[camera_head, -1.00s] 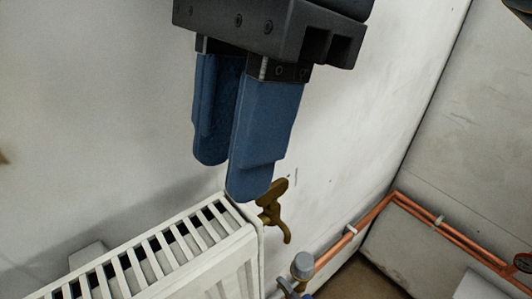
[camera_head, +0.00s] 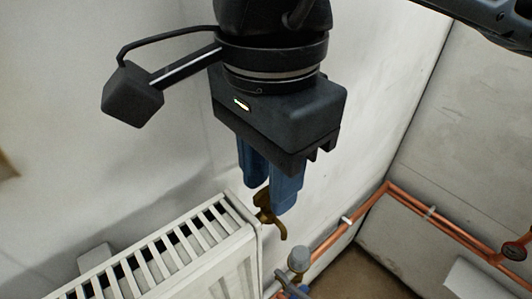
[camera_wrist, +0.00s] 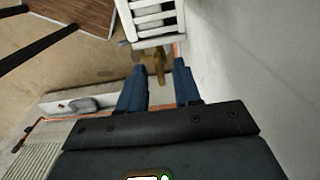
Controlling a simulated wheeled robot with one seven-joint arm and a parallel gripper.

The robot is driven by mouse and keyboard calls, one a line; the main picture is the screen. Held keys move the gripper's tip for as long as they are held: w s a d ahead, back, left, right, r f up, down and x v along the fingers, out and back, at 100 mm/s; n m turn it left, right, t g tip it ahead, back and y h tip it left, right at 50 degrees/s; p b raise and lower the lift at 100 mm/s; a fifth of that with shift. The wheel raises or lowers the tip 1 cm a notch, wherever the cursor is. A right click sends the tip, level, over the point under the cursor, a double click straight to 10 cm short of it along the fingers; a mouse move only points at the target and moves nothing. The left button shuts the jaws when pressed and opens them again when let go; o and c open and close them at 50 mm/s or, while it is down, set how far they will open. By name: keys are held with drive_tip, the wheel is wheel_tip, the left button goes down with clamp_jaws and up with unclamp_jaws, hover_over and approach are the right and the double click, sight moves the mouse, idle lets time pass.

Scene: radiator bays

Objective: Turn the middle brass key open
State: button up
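One brass key (camera_head: 267,214) shows at the right end of the white radiator (camera_head: 228,232), by its top corner. My gripper (camera_head: 270,197) points down at it, and its blue fingers partly hide the key's upper part. In the wrist view the fingers (camera_wrist: 158,70) are apart, with the brass key (camera_wrist: 160,64) beyond and roughly between their tips. Nothing is held. I cannot tell whether a finger touches the key. Only this one brass key is in view.
The wall stands close behind my gripper. Copper pipes (camera_head: 359,220) run along the wall to the right, with a grey-capped valve (camera_head: 298,261) low beside the radiator.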

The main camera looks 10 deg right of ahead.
drive_tip(key=shift+f, duration=0.1)
clamp_jaws()
idle(0.3)
drive_tip(key=shift+f+n+b, duration=0.15)
drive_tip(key=shift+n+b, duration=0.15)
drive_tip(key=shift+b, duration=0.4)
drive_tip(key=shift+f+n+b, duration=0.15)
drive_tip(key=shift+n+b, duration=0.35)
drive_tip(key=shift+b, duration=0.6)
drive_tip(key=n+b, duration=0.2)
drive_tip(key=b, duration=0.2)
drive_tip(key=shift+f, duration=0.1)
drive_tip(key=n+b, duration=0.3)
drive_tip(key=n, duration=0.1)
drive_tip(key=shift+b, duration=0.4)
drive_tip(key=shift+r+n+b, duration=0.2)
drive_tip(key=shift+n+b, duration=0.5)
drive_tip(key=shift+n, duration=0.45)
drive_tip(key=shift+r+n+b, duration=0.15)
drive_tip(key=shift+n+b, duration=0.5)
drive_tip(key=shift+n, duration=0.5)
